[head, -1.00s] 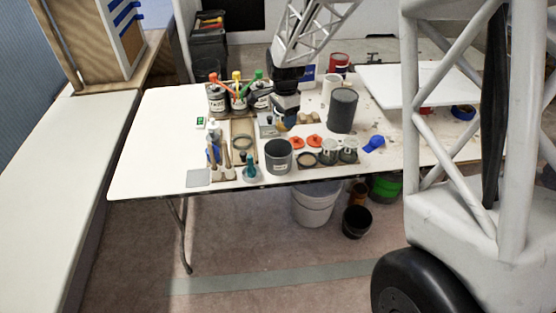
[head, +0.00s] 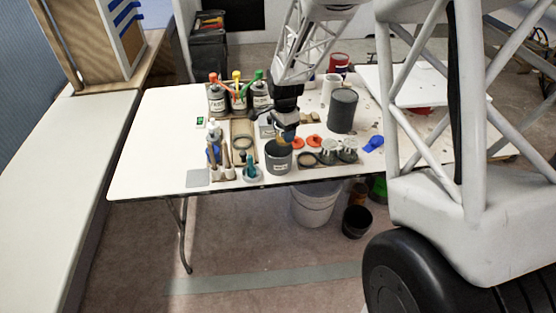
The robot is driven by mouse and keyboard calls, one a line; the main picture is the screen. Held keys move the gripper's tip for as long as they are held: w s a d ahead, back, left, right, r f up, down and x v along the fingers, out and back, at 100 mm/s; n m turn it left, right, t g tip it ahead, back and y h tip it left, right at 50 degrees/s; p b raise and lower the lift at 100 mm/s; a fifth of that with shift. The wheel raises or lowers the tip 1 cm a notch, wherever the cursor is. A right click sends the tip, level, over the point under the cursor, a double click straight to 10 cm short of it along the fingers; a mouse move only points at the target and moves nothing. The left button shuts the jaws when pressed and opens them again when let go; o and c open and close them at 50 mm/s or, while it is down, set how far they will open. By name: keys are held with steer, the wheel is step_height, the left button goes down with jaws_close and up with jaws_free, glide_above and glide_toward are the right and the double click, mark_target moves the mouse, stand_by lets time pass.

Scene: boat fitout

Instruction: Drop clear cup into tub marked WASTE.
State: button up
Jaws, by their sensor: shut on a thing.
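The dark grey tub (head: 279,164) stands near the table's front edge, with a small white label on its front too small to read. My gripper (head: 286,137) points down right over the tub's back rim. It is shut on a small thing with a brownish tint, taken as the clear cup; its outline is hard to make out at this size. The lower part of my gripper hides part of the tub's opening. I cannot tell whether the cup is above the rim or slightly inside it.
Several labelled cans (head: 217,100) with coloured tops stand behind left. Two grey lidded pots (head: 328,151) and orange discs (head: 313,141) are right of the tub. A large dark can (head: 342,110) stands behind. Brushes and a teal bottle (head: 250,170) are left. The table's left side is clear.

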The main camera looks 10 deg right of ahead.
steer(key=o, duration=1)
step_height(320, 180, up, 8)
steer(key=shift+f, duration=0.15)
stand_by(0.3)
stand_by(0.8)
steer(key=s+d+r+n+t, duration=0.1)
steer(key=s+d+r+n, duration=0.15)
steer(key=s+r, duration=0.5)
steer(key=s+d+r+n, duration=0.1)
steer(key=s+r+n, duration=0.35)
steer(key=s, duration=0.65)
steer(key=s+d+r+n, duration=0.1)
steer(key=s+n, duration=0.2)
steer(key=s, duration=0.7)
steer(key=s+d+r+n+t, duration=0.1)
steer(key=s+n, duration=0.2)
steer(key=s, duration=0.7)
steer(key=shift+s+r+n+t, duration=0.25)
steer(key=shift+r+n+t, duration=0.05)
steer(key=shift+r, duration=0.1)
